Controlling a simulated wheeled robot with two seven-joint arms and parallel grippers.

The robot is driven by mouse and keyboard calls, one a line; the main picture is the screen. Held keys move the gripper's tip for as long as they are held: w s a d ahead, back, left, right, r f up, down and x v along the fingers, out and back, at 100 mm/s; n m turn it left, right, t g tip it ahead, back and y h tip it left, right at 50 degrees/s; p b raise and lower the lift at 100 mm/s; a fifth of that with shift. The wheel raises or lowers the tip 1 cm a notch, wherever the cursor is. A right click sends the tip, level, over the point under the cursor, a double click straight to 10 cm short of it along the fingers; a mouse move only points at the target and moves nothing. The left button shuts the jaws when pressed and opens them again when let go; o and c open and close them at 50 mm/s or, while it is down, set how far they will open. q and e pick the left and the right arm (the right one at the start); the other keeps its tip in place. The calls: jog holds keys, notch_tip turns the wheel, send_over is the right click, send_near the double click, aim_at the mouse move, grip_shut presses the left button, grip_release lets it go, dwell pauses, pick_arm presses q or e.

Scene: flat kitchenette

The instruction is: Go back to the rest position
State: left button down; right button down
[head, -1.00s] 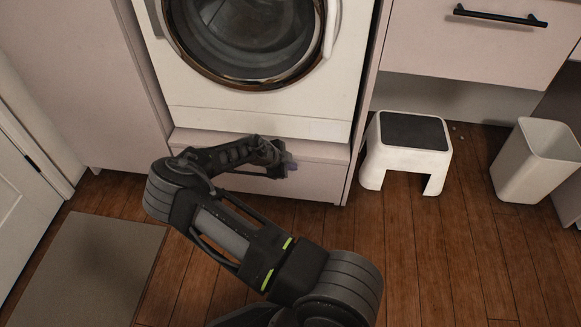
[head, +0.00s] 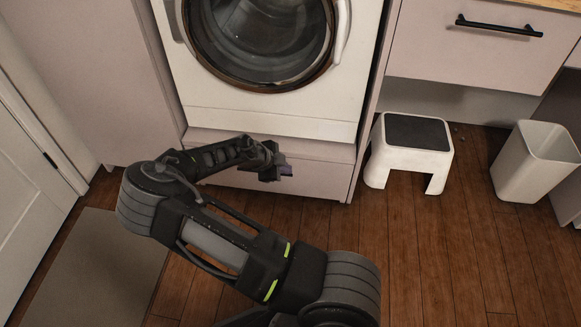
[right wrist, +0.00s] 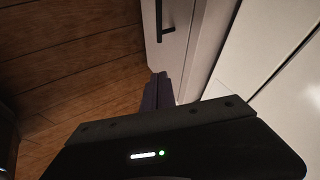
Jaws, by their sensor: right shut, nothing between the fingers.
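My right arm reaches from the bottom of the head view toward the front of the washing machine (head: 262,122). Its elbow is bent out to the left. The right gripper (head: 283,172) is in front of the pale panel below the machine. In the right wrist view the fingers (right wrist: 158,92) are together with nothing between them. I cannot tell from the pictures how far the fingertips are from the panel. My left gripper is not in view.
A white step stool (head: 405,160) with a dark top stands right of the machine. A white bin (head: 533,165) is farther right. A drawer with a black handle (head: 498,25) is above. A grey mat (head: 95,270) lies at lower left.

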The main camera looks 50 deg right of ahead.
jog(key=shift+s+a, duration=0.1)
dwell(0.6)
